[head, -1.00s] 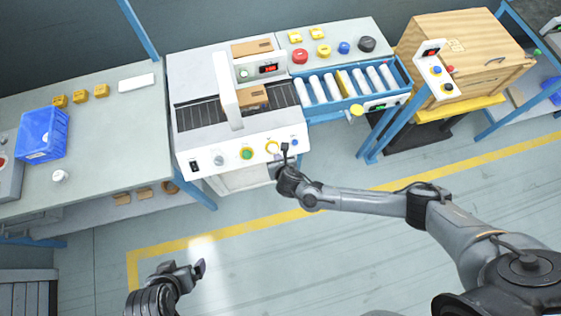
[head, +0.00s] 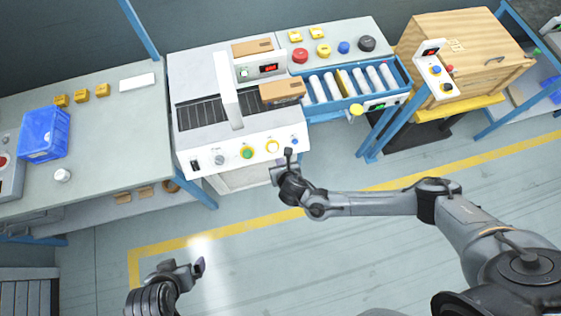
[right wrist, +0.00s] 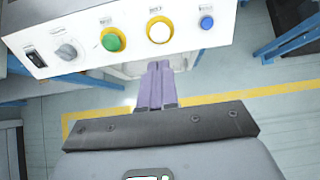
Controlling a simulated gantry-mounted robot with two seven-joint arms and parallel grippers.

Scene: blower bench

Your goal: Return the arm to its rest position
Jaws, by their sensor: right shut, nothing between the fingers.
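My right gripper (head: 276,174) is in front of the white machine's (head: 185,152) control panel, apart from it and empty. In the right wrist view its purple fingers (right wrist: 157,85) are together, below the panel's lower edge. That panel has a green button (right wrist: 112,40), a yellow-ringed white button (right wrist: 159,31), a blue button (right wrist: 207,23) and a grey knob (right wrist: 66,51). My left gripper (head: 199,267) is low over the floor, away from the benches; its finger gap cannot be made out.
A cardboard box (head: 283,91) lies between the machine's arch (head: 228,92) and the roller conveyor (head: 346,84). A wooden cabinet (head: 475,50) stands at the right. A blue crate (head: 43,134) sits on the left bench. The floor (head: 345,260) in front is open.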

